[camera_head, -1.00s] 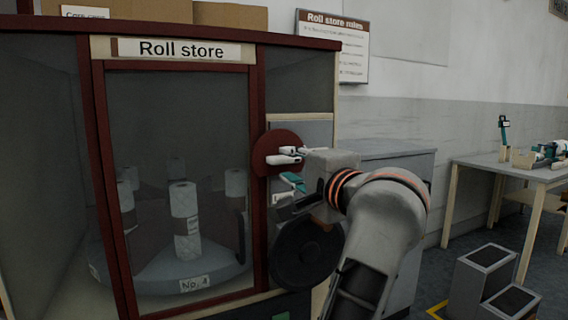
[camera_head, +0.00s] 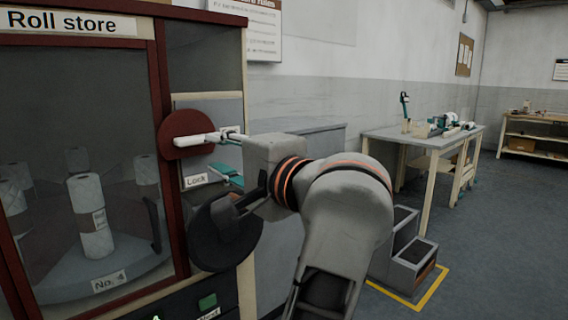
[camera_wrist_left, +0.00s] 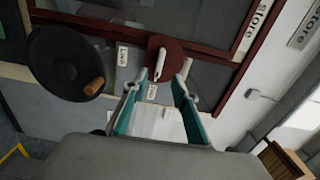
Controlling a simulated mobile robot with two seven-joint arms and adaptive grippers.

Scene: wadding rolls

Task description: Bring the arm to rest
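My left gripper (camera_head: 226,154) is in front of the right-hand side panel of the roll store (camera_head: 160,120). Its teal fingers are apart and hold nothing. A white lever (camera_head: 195,139) on a dark red disc (camera_head: 172,150) lies just beyond the fingers. In the left wrist view my left gripper (camera_wrist_left: 164,72) is open, and the white lever (camera_wrist_left: 160,62) shows in line with the gap, apparently beyond the fingertips. My left arm reaches in from the lower middle. My right gripper is in neither view.
A black handwheel (camera_head: 222,235) is below the disc, partly behind my arm. Paper rolls (camera_head: 92,215) stand behind the store's door on a turntable. Steps (camera_head: 408,250) stand on the floor at right, before a workbench (camera_head: 425,138). Open floor lies at far right.

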